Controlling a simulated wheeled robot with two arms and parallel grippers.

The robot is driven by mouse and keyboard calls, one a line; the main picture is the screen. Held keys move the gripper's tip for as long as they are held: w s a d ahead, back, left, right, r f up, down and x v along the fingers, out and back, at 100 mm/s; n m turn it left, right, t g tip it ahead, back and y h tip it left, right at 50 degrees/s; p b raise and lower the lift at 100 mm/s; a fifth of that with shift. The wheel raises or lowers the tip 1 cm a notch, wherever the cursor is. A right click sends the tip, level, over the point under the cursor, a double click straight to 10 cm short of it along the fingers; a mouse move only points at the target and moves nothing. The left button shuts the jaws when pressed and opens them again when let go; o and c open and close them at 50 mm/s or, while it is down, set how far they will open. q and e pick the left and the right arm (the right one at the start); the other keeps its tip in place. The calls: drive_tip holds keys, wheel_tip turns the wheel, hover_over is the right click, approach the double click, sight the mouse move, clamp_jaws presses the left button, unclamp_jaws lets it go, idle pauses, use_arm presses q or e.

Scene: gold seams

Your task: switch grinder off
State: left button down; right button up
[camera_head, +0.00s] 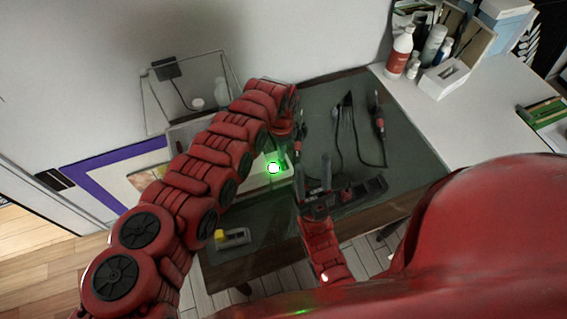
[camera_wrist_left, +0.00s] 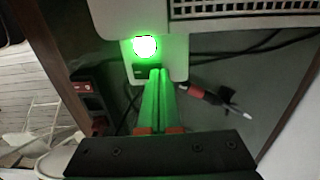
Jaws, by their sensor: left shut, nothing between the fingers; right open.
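A white unit with a glowing green lamp (camera_head: 273,168) sits on the dark mat, partly hidden behind my left arm. In the left wrist view the lamp (camera_wrist_left: 145,47) is lit above a small black switch (camera_wrist_left: 146,72) on the unit's white housing (camera_wrist_left: 112,15). My left gripper (camera_wrist_left: 158,72) is shut and empty, its green-lit fingertips at or very near the switch; contact cannot be told. A red-and-black handpiece with a pale tip (camera_wrist_left: 212,96) lies right of the fingers. My right gripper (camera_head: 315,187) is open above the mat's front, beside a dark tray (camera_head: 372,189).
More corded tools (camera_head: 378,125) lie on the mat (camera_head: 410,150). A yellow-and-grey item (camera_head: 232,238) lies at the front left. A clear screen (camera_head: 205,75) stands at the back left. Bottles (camera_head: 400,52) and boxes stand on the white surface at the right.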

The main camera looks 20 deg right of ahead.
use_arm(q)
drive_tip(key=shift+f+b, duration=0.45)
drive_tip(key=shift+r, duration=0.1)
drive_tip(key=shift+r+p, duration=0.5)
drive_tip(key=shift+r, duration=0.15)
drive_tip(key=shift+s+f, duration=0.1)
idle(0.4)
